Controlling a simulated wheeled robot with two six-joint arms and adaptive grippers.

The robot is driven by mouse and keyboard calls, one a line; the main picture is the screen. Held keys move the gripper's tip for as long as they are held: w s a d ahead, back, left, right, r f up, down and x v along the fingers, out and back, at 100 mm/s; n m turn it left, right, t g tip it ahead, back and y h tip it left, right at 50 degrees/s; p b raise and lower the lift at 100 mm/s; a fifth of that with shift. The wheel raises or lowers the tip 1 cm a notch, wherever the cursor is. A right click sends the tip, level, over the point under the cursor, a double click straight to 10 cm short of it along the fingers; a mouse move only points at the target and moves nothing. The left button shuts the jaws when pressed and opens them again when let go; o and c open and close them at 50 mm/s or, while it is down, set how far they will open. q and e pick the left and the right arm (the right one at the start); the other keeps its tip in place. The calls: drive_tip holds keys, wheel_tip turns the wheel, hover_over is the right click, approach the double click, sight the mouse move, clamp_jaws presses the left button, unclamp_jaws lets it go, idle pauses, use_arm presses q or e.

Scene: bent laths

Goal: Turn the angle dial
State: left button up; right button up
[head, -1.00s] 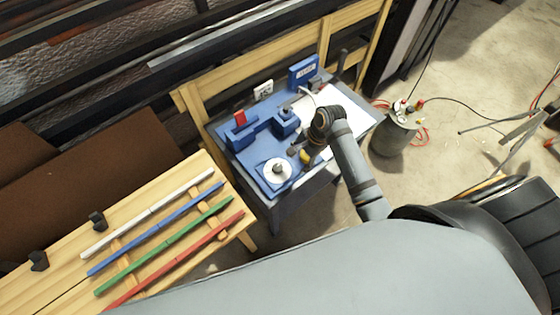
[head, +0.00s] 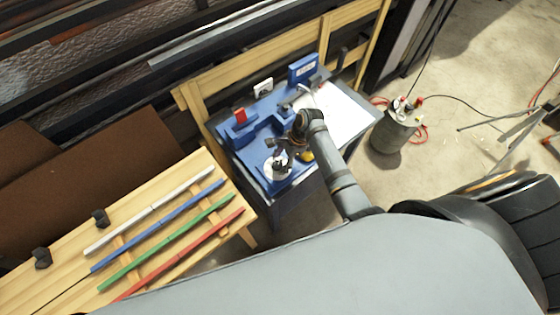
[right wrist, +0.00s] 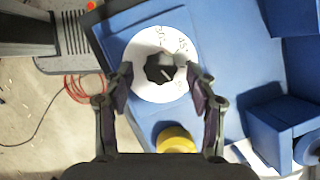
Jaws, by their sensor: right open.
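The angle dial is a white disc with dark angle marks and a dark knob at its centre; it lies on the blue bench device. In the head view the dial (head: 270,174) is partly hidden by my right gripper (head: 281,158). In the right wrist view the white dial (right wrist: 149,84) and its dark knob (right wrist: 161,69) show clearly. My right gripper (right wrist: 160,84) is open, with its fingers over the dial on either side of the knob. I cannot tell whether they touch it. My left gripper is not in view.
A yellow knob (right wrist: 175,139) sits close to the dial. A red part (head: 240,115) and blue blocks stand farther back. A wooden bench with white, blue (head: 150,229), green and red laths is at the left. A grey canister (head: 394,132) stands on the floor at right.

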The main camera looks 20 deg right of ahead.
drive_tip(key=shift+a+f, duration=0.1)
drive_tip(key=shift+f, duration=0.2)
drive_tip(key=c, duration=1.1)
drive_tip(key=shift+c, duration=0.2)
